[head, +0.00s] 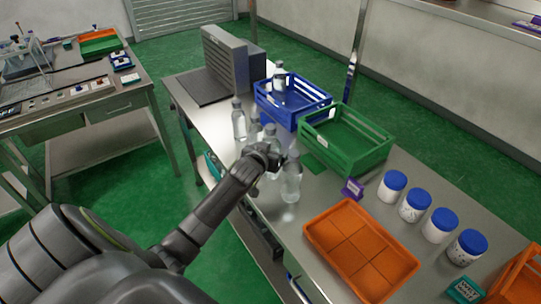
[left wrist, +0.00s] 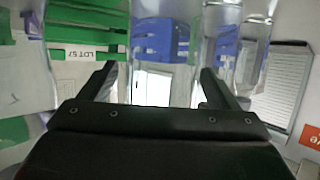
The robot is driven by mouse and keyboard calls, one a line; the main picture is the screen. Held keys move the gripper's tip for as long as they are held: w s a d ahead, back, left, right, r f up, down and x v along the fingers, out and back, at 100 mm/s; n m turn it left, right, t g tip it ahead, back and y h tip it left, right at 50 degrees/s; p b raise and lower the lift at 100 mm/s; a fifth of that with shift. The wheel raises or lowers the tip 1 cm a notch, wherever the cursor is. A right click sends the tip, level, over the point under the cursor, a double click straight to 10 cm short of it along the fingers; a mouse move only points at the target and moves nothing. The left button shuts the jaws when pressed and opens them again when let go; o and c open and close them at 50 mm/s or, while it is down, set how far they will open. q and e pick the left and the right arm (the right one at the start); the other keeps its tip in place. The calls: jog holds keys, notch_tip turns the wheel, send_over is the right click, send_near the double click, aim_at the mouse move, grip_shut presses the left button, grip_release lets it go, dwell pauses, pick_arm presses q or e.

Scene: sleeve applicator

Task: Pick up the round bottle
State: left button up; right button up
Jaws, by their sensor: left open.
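Several clear bottles with grey caps stand upright in a row on the steel table, including a far-left one (head: 238,122), one behind my gripper (head: 254,130) and the nearest one (head: 291,180). I cannot tell which is the round bottle. My left gripper (head: 274,158) is open at the row, just left of the nearest bottle, and hides part of the bottles behind it. In the left wrist view, a clear bottle (left wrist: 166,45) fills the space ahead of and between the open fingers (left wrist: 160,85). More clear bottles (left wrist: 222,45) stand to its right. Contact is not visible.
A blue crate (head: 307,112) holding a bottle (head: 279,80) and an empty green crate (head: 366,164) stand behind the row. An orange tray (head: 343,222) and several blue-lidded white jars (head: 391,187) are on the right. A grey box (head: 226,57) stands at the far end.

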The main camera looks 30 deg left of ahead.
pick_arm(q)
jog(key=c, duration=1.4)
jog(key=shift+c, duration=0.2)
jog(key=shift+r, duration=0.15)
